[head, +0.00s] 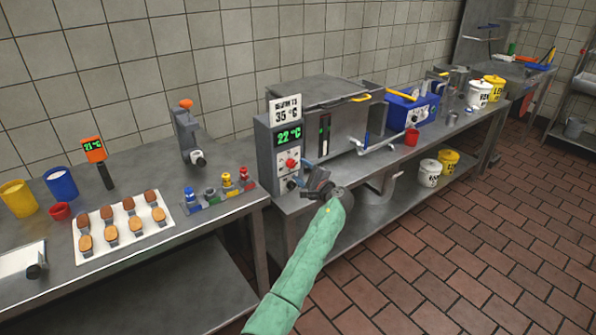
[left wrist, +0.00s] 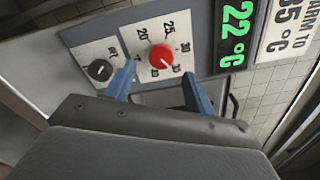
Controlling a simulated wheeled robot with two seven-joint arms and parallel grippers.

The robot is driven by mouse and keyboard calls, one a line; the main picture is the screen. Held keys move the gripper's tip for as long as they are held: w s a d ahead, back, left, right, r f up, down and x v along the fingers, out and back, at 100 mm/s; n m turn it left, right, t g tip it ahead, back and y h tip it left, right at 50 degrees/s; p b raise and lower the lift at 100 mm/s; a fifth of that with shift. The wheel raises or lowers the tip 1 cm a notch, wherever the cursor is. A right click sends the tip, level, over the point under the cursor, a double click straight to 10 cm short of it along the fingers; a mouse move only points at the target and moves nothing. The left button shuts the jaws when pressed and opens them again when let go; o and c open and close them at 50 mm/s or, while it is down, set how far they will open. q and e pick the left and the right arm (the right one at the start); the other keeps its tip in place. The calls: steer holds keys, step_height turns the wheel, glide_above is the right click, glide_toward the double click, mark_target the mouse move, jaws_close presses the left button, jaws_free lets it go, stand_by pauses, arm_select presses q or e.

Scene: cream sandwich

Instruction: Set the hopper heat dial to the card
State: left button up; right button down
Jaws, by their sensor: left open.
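The grey hopper control box (head: 264,150) stands on the steel bench. Its green display (head: 289,135) reads 22 °C. The white card (head: 285,111) above it reads 35 °C, with a "warm to" line. The red heat dial (left wrist: 161,56) sits on a white scale plate with numbers such as 20 and 25; its exact setting is unclear. It also shows in the head view (head: 291,163). My left gripper (left wrist: 158,72) is open, its blue fingers pointing at the panel, with the dial between their tips in the picture. I cannot tell whether they touch it. My right gripper is out of view.
A smaller black knob (left wrist: 100,70) sits beside the dial plate. The steel hopper (head: 345,115) with a pipe and lever stands right of the box. A white tray (head: 165,236) of biscuits and several coloured small items lie on the left bench.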

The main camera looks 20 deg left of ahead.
arm_select(q)
steer(key=b+v, duration=0.1)
steer(key=v, duration=0.3)
steer(key=shift+s+d, duration=0.2)
steer(key=shift+d, duration=0.05)
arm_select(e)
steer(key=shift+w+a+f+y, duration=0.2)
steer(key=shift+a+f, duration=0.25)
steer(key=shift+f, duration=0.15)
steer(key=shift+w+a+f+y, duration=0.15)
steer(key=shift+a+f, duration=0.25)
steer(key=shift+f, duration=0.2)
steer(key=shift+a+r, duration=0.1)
